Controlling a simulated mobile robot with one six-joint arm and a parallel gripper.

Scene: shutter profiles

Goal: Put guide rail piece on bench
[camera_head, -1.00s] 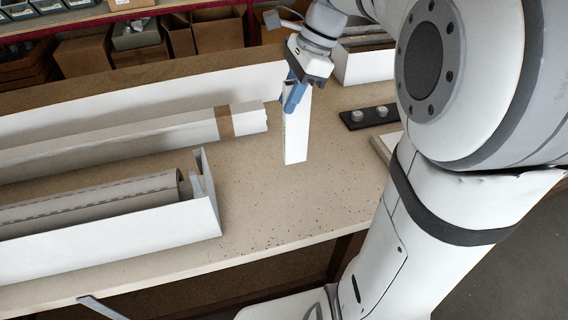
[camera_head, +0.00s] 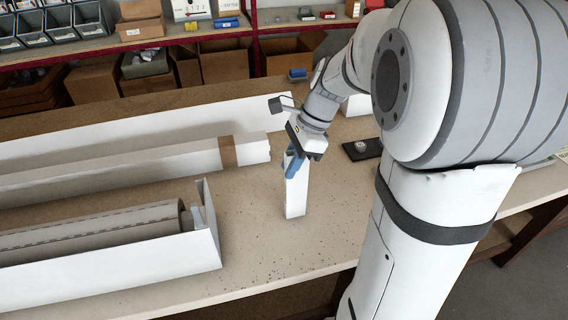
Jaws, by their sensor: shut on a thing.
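The guide rail piece (camera_head: 295,194) is a white upright bar in the middle of the head view. My gripper (camera_head: 294,165), with blue fingers, is shut on its upper part. The piece's lower end is at or just above the speckled bench (camera_head: 268,252); I cannot tell whether it touches. The far side of the piece and one of the fingers are largely hidden.
A long white box (camera_head: 215,238) holding a grey rolled shutter profile (camera_head: 90,228) lies at left. A taped white carton (camera_head: 190,158) lies behind it. A black plate (camera_head: 362,150) is to the right. The bench front is clear.

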